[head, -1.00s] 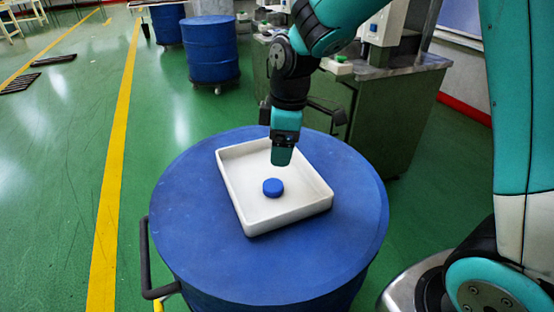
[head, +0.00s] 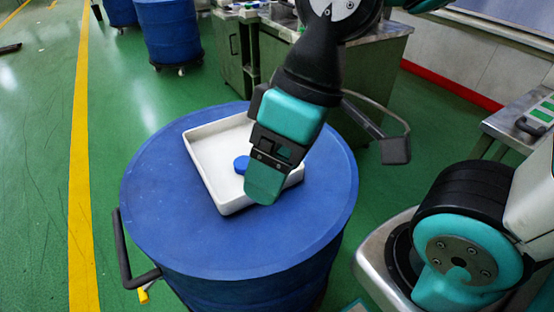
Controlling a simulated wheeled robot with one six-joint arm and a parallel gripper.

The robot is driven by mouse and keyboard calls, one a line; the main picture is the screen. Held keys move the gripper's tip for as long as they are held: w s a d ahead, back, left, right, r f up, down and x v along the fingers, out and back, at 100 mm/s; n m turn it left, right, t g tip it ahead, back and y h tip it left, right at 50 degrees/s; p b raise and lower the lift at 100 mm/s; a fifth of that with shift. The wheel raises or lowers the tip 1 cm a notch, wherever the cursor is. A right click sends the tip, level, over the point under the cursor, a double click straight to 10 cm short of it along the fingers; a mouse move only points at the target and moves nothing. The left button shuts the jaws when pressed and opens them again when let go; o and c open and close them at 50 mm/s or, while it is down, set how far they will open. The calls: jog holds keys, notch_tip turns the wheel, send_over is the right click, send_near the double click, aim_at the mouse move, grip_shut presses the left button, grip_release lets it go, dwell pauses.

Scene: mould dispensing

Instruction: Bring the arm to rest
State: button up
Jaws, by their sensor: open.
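My gripper (head: 264,188) is in the head view, over the right front part of a white tray (head: 204,171). The teal gripper points down, and its near side faces the camera. A blue round piece (head: 241,164) lies in the tray, partly hidden behind my gripper. I see nothing held at the fingertips. The tray rests on the blue top of a drum (head: 250,240). My arm comes down from the upper right.
The drum has a dark handle (head: 123,250) at its left. Metal cabinets (head: 365,80) stand behind it. Another blue drum (head: 168,32) is at the back left. A bench with a device (head: 538,117) is at the right. Green floor on the left is free.

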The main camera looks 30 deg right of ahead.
jog(key=shift+r, duration=0.1)
notch_tip(320, 180, up, 15)
jog(key=p, duration=1.5)
